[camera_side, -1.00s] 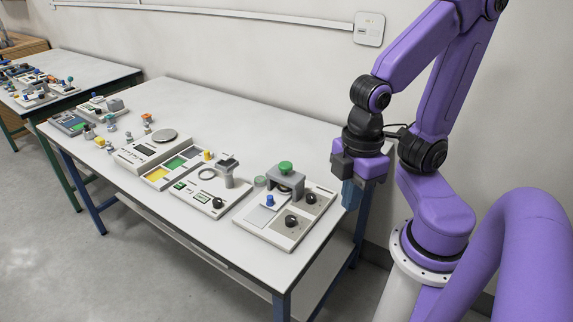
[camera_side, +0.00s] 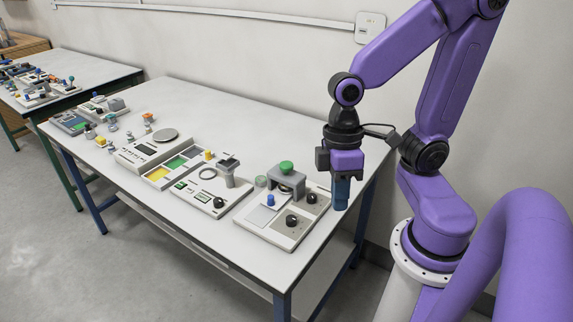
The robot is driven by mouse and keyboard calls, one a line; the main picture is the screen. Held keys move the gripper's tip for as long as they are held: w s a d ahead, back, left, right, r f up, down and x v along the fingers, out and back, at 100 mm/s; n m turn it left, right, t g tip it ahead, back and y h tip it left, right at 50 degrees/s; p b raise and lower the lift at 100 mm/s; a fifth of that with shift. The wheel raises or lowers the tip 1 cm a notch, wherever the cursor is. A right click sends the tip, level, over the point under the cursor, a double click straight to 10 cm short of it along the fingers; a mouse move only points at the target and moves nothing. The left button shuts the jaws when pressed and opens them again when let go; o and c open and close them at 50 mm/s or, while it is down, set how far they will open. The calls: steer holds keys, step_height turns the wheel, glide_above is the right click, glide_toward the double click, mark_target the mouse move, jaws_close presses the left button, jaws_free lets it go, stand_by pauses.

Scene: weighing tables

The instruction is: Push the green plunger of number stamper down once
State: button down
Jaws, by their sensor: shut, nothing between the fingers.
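The number stamper (camera_side: 287,182) is a grey bridge-shaped block with a round green plunger (camera_side: 286,167) on top. It stands at the back of a pale panel (camera_side: 262,241) near the right end of the table. The plunger appears raised. My gripper (camera_side: 340,207) points down with its blue fingers shut and empty. It is to the right of the stamper, beside the panel's right edge, with its fingertips lower in the picture than the plunger. It is apart from the plunger.
The same panel carries a blue peg (camera_side: 270,200) and black knobs (camera_side: 292,221). To its left are a panel with a grey post (camera_side: 229,170), a tray with yellow and green compartments (camera_side: 157,174), and a scale (camera_side: 165,135). The table's back strip (camera_side: 240,110) is clear.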

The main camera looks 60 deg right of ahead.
steer(key=w+m+y, duration=0.3)
steer(key=w+m, duration=0.4)
steer(key=m, duration=0.1)
steer(key=m+t+y, duration=0.2)
steer(key=m+t, duration=0.6)
steer(key=m, duration=1.1)
glide_above(290, 164)
steer(key=shift+f, duration=0.35)
steer(key=shift+a+f, duration=0.1)
steer(key=shift+f, duration=4.3)
steer(key=shift+f, duration=0.1)
steer(key=shift+f, duration=0.3)
